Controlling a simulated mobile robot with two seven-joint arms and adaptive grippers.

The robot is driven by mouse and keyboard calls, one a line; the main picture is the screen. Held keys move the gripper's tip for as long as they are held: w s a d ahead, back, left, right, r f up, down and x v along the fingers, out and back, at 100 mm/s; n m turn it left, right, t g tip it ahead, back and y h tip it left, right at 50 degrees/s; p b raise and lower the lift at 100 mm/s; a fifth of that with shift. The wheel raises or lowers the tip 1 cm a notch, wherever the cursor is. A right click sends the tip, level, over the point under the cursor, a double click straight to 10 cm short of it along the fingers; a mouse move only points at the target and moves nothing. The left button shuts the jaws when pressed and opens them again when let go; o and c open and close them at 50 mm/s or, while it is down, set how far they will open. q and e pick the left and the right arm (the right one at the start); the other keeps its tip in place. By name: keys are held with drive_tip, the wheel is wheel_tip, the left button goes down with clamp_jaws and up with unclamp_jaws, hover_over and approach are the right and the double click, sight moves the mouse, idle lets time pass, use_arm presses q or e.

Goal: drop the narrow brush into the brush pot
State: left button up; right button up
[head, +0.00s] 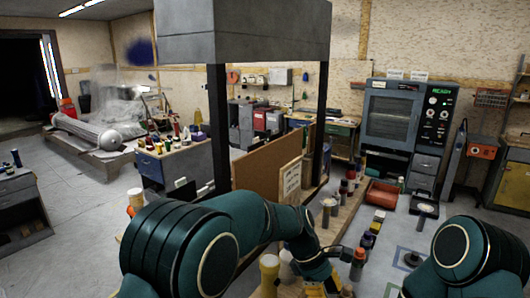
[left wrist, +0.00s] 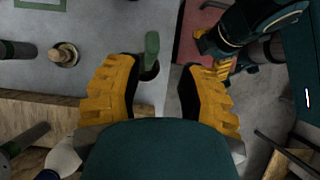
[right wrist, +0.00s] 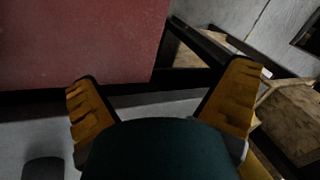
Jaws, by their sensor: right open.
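My left gripper (head: 328,284) is low at the bottom centre of the head view. In the left wrist view its yellow fingers (left wrist: 160,75) stand apart with nothing clearly held. A slim green upright thing with a dark lower part (left wrist: 151,52) shows beyond and between the fingertips; I cannot tell if it is the narrow brush. My right gripper (right wrist: 165,85) is open and empty over the grey surface, by a red panel. It also shows at the upper right of the left wrist view (left wrist: 212,65). I cannot identify the brush pot for certain.
An orange-topped container (head: 358,258) stands beside the left gripper. A round brass-like knobbed thing (left wrist: 65,55) stands left.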

use_arm(q)
drive_tip(key=v, duration=1.2)
